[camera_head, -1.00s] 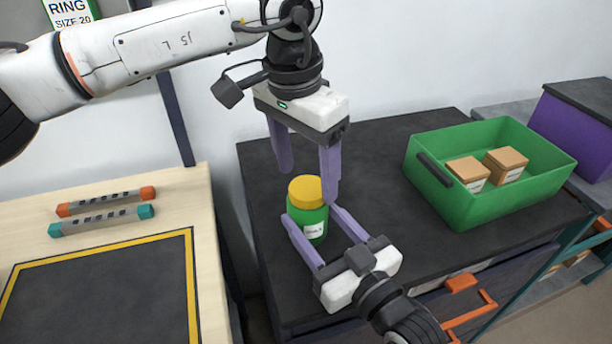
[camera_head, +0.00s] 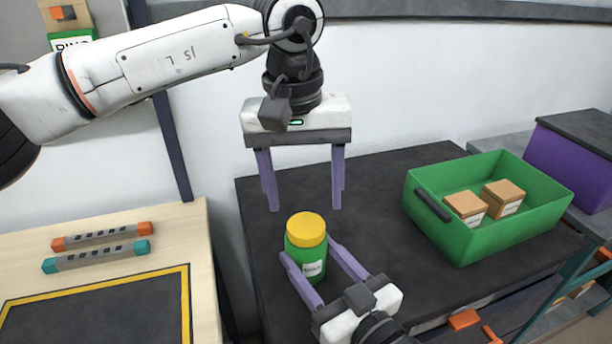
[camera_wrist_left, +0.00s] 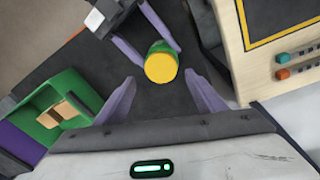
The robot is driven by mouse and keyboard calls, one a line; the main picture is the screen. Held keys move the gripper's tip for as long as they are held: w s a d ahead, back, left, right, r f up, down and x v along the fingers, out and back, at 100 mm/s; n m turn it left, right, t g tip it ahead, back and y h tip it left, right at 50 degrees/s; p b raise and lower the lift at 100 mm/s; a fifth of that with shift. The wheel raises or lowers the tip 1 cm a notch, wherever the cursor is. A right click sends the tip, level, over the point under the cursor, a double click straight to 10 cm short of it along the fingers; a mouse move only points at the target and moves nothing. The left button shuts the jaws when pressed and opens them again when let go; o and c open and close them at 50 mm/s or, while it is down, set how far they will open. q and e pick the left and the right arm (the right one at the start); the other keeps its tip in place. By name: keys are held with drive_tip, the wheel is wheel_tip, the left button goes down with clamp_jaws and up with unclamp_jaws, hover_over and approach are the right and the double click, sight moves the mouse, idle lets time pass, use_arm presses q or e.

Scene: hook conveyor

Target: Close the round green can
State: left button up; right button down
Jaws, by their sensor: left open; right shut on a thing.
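The round green can (camera_head: 305,258) stands upright on the dark table with a yellow lid (camera_head: 306,226) on its top. I cannot tell how tightly the lid sits. My right gripper (camera_head: 309,250) is shut on the can's body, one finger on each side. My left gripper (camera_head: 305,206) is open and empty, fingers pointing down, above and behind the can. In the left wrist view the yellow lid (camera_wrist_left: 161,68) lies ahead of and between the left fingers, apart from them, with the green body (camera_wrist_left: 161,46) partly hidden behind it.
A green crate (camera_head: 455,232) with two small brown boxes stands at the right of the dark table (camera_head: 385,205). A purple box (camera_head: 570,165) is behind it. A wooden table (camera_head: 180,230) at the left bears two grey rods with coloured ends. The table between can and crate is clear.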

use_arm(q)
drive_tip(key=n, duration=0.4)
drive_tip(key=shift+r+n, duration=0.15)
drive_tip(key=shift+n, duration=0.15)
drive_tip(key=n, duration=0.4)
drive_tip(key=shift+r, duration=0.1)
drive_tip(key=n, duration=0.7)
drive_tip(key=shift+r, duration=0.2)
drive_tip(key=n, duration=0.6)
drive_tip(key=shift+d+r, duration=0.1)
drive_tip(key=shift+r, duration=0.05)
drive_tip(key=n, duration=0.7)
drive_tip(key=shift+w+r+y, duration=0.1)
drive_tip(key=shift+r+y, duration=0.1)
drive_tip(key=shift+y, duration=0.1)
drive_tip(key=n, duration=0.4)
drive_tip(key=shift+r+g, duration=0.15)
drive_tip(key=shift+g, duration=0.15)
drive_tip(key=n, duration=0.4)
drive_tip(key=shift+r, duration=0.1)
drive_tip(key=n, duration=0.4)
drive_tip(key=shift+r, duration=0.15)
drive_tip(key=n, duration=0.3)
drive_tip(key=shift+r+n, duration=0.1)
drive_tip(key=shift+n, duration=0.3)
